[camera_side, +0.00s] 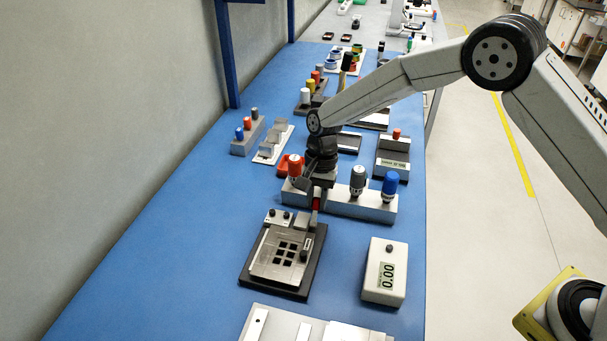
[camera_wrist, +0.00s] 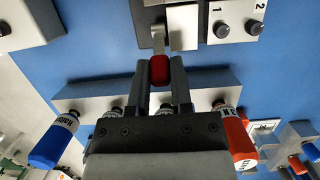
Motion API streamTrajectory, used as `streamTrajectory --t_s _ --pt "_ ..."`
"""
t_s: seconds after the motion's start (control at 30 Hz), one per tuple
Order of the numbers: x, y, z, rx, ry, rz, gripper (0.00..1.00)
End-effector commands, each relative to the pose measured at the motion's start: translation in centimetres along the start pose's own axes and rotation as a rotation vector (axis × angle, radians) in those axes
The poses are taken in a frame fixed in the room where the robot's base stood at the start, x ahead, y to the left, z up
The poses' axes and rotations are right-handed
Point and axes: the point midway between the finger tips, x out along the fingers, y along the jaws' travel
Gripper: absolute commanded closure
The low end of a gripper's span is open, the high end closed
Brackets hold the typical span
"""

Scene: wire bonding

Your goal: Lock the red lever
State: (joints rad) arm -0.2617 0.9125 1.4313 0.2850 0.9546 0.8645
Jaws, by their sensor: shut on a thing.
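The red lever (camera_wrist: 159,70) is between the two fingers of my gripper (camera_wrist: 160,75) in the wrist view. My gripper is shut on its red grip. A metal arm runs from the red grip to a light metal block on the dark-based fixture (camera_side: 250,273). In the side view the red lever (camera_side: 317,196) shows as a small red part just below my gripper (camera_side: 314,190), and it looks raised above the fixture's back edge. The lever's exact angle is hard to tell.
A grey holder (camera_side: 345,204) with orange (camera_side: 295,168), grey (camera_side: 358,181) and blue (camera_side: 390,186) tools stands right behind the lever, close to my gripper. A white meter reading 0.00 (camera_side: 385,272) sits to the right. Blue table is clear left of the fixture.

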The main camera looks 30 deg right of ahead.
Motion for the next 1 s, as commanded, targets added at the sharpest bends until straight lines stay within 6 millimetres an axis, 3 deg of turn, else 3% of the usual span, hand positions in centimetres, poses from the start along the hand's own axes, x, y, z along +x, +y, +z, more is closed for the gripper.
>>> streamTrajectory --t_s 0.27,0.3,0.4,0.77,1.0 --pt "0.0 0.0 0.0 -0.001 -0.007 0.001 1.0" --pt "0.0 0.0 0.0 -0.001 -0.006 0.001 0.7" --pt "0.0 0.0 0.0 -0.001 -0.006 0.001 0.39" --pt "-0.1 0.0 0.0 -0.001 -0.005 -0.001 0.38" --pt "-1.6 -0.1 -0.1 -0.002 -0.003 -0.003 0.38"
